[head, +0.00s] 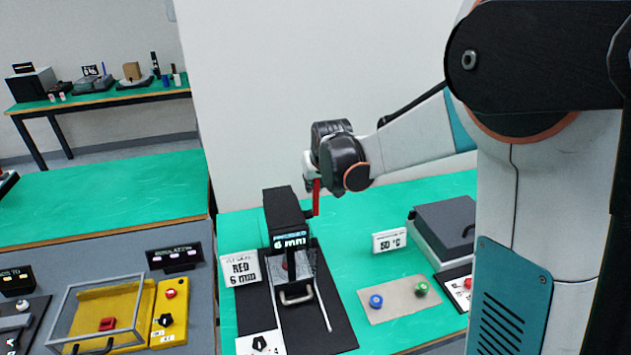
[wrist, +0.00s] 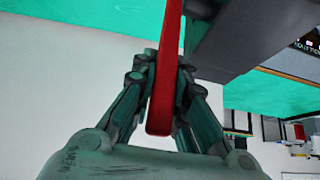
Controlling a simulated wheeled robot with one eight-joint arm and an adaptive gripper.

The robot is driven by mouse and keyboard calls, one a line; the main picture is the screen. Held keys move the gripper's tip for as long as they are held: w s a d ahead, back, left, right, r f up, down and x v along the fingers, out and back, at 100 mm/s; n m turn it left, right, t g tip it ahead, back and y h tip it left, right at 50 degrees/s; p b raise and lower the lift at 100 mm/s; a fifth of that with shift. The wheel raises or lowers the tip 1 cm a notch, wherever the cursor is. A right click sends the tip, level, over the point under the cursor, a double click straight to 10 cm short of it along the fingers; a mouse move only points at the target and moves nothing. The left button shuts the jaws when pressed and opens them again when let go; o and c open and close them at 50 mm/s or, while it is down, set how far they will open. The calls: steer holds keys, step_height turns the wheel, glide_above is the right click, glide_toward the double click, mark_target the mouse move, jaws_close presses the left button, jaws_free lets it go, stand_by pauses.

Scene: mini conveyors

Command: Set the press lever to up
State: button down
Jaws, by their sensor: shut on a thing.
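The black press (head: 284,215) stands on a dark base plate on the green bench, with a sign on its head that reads about 6 mm. Its red press lever (head: 316,201) is at the right side of the press head and points nearly straight up. My gripper (head: 314,180) is shut on the upper part of the lever. In the wrist view the red lever (wrist: 164,105) runs between the two fingers of my gripper (wrist: 166,65). The dark press body (wrist: 235,40) shows beside it. The fingers partly hide the lever's grip area.
A "RED 6 mm" card (head: 240,268) stands left of the press. To the right are a 50 °C sign (head: 389,241), a beige mat (head: 395,310) with a blue and a green piece, and a grey lidded box (head: 444,228). A white wall (head: 320,80) is behind the bench.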

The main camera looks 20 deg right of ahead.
steer(key=shift+w+g, duration=0.25)
steer(key=shift+g, duration=0.05)
steer(key=c, duration=1.6)
jaws_free()
steer(key=shift+w+f, duration=0.1)
steer(key=shift+o, duration=0.2)
steer(key=v, duration=1.2)
steer(key=shift+s, duration=0.2)
